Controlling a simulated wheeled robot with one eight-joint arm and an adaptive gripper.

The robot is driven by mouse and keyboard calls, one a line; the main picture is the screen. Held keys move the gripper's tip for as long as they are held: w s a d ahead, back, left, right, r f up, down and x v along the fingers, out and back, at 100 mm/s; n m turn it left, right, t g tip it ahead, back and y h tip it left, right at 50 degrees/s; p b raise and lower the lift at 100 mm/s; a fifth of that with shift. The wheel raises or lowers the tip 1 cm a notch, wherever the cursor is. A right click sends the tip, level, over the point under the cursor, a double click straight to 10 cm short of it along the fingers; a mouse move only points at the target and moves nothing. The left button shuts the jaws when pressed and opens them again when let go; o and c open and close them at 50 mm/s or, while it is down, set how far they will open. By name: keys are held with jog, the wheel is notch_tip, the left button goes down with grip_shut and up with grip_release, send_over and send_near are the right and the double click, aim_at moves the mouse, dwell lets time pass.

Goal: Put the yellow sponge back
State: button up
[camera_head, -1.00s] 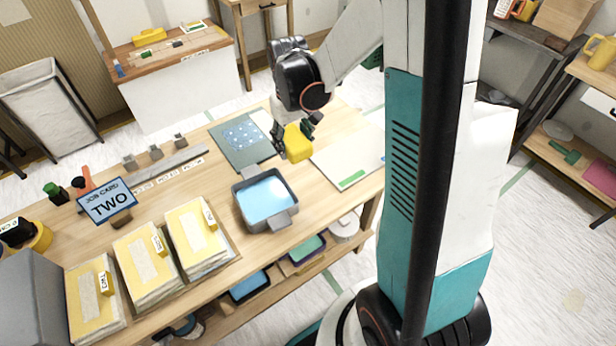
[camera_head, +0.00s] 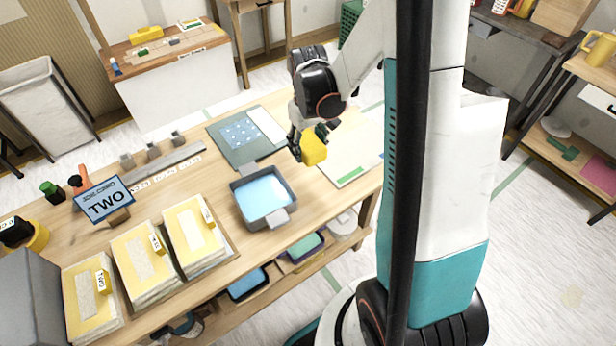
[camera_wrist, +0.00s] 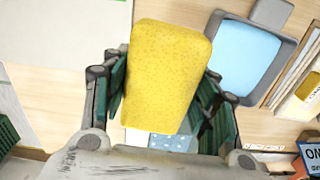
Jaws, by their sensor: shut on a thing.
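The yellow sponge (camera_head: 314,149) is held in my gripper (camera_head: 308,141) above the workbench, over the left part of a white board. In the wrist view the sponge (camera_wrist: 165,75) stands between the two green-padded fingers of my gripper (camera_wrist: 162,95), and they are shut on its sides. A grey tray (camera_head: 264,222) with light blue liquid or lining sits on the bench, below and left of the sponge in the head view. The tray's rim (camera_wrist: 208,60) also shows in the wrist view, to the right of the sponge.
A white board (camera_head: 345,165) with a green label and a dark green mat (camera_head: 232,152) lie on the bench. Lower shelf trays (camera_head: 303,246) sit under the bench.

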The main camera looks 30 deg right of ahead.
aim_at(308, 181)
notch_tip(308, 181, down, 12)
jog(key=b, duration=0.4)
jog(key=shift+f+b, duration=0.4)
jog(key=shift+b, duration=0.15)
jog(key=shift+f, duration=0.2)
jog(key=o, duration=1.1)
jog(key=shift+r, duration=0.15)
